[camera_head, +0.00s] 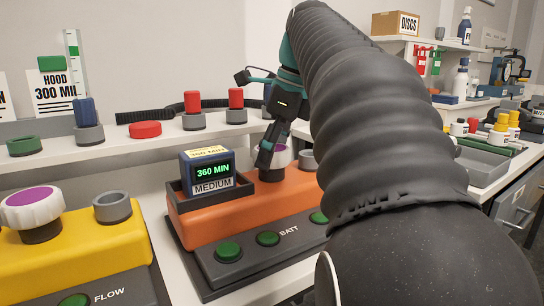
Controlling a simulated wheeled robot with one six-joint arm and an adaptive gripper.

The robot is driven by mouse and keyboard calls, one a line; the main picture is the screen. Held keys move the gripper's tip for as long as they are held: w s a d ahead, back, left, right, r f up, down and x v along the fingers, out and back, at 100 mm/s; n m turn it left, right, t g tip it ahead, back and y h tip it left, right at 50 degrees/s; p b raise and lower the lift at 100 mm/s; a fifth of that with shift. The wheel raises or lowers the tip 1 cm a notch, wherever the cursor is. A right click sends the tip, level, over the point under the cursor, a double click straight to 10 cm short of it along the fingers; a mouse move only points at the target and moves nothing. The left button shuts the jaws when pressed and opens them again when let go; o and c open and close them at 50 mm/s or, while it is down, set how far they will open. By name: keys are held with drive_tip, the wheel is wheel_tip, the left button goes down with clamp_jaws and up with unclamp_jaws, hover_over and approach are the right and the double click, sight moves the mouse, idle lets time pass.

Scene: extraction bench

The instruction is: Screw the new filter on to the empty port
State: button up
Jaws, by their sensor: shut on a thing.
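My gripper (266,157) points down over the orange unit (215,218) marked BATT. It is shut on a round filter with a purple top (283,155), which is largely hidden behind the fingers. The filter is at a dark round port (271,174) on the orange unit; I cannot tell whether it is seated or just above. A grey, open-looking cylinder (308,158) stands to its right, partly hidden by my arm. On the yellow unit (105,245) marked FLOW, a white filter with a purple top (32,208) sits on a dark base, beside a grey cylinder (112,207).
A blue block reading 360 MIN (208,172) sits in a tray on the orange unit, left of my gripper. My arm hides the right middle. A cluttered side bench stands at right.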

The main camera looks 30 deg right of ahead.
drive_tip(key=m+h, duration=0.1)
drive_tip(key=m, duration=0.5)
drive_tip(key=shift+m+t+h, duration=0.4)
drive_tip(key=o, duration=1.3)
drive_tip(key=n+y, duration=0.1)
drive_tip(key=n, duration=0.2)
drive_tip(key=shift+n, duration=0.3)
drive_tip(key=n+g+y, duration=0.1)
drive_tip(key=n, duration=0.3)
drive_tip(key=n+g, duration=0.1)
drive_tip(key=n, duration=0.2)
drive_tip(key=n+g+y, duration=0.1)
drive_tip(key=n, duration=0.3)
